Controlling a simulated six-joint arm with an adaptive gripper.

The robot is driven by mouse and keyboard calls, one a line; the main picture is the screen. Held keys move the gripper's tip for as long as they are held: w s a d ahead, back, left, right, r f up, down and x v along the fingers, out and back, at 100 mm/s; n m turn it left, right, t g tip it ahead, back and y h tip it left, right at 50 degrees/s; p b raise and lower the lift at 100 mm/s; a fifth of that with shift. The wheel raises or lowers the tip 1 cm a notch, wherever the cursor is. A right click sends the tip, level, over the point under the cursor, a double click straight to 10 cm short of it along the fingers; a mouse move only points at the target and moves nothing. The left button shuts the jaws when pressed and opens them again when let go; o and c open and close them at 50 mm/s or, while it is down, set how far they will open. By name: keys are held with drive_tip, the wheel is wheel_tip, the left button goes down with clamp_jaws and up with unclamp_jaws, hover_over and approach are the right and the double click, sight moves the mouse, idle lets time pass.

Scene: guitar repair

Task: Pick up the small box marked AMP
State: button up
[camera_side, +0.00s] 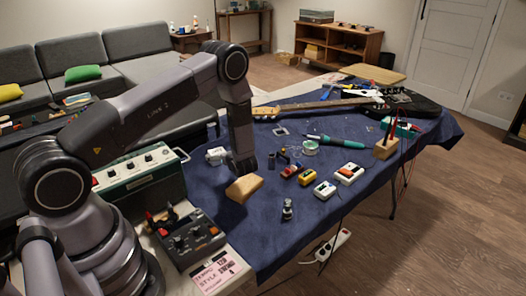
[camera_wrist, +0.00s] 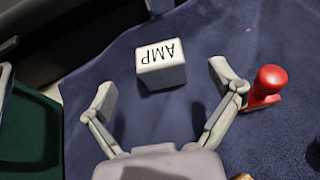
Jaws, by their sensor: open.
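The small white box marked AMP (camera_wrist: 160,70) stands on the blue cloth in the wrist view, its lettering upside down to the camera. My gripper (camera_wrist: 163,86) is open. Its two fingers are spread left and right, with the box ahead between their lines and no contact visible. In the side view, a small pale box (camera_side: 215,156) at the left edge of the cloth appears to be the same one. My gripper (camera_side: 242,168) points down just to its right, its fingers hard to make out there.
A red knob-shaped object (camera_wrist: 268,82) is close beside the right finger. In the side view, a tan block (camera_side: 244,188) lies below my gripper, and a green amplifier (camera_side: 140,180) stands to the left. Several pedals, a soldering iron (camera_side: 330,140) and a guitar neck (camera_side: 315,105) are to the right.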

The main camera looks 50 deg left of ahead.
sight(218, 153)
drive_tip(key=x, duration=0.6)
drive_tip(key=shift+a+f, duration=0.25)
drive_tip(key=shift+f, duration=0.15)
drive_tip(key=c, duration=1.3)
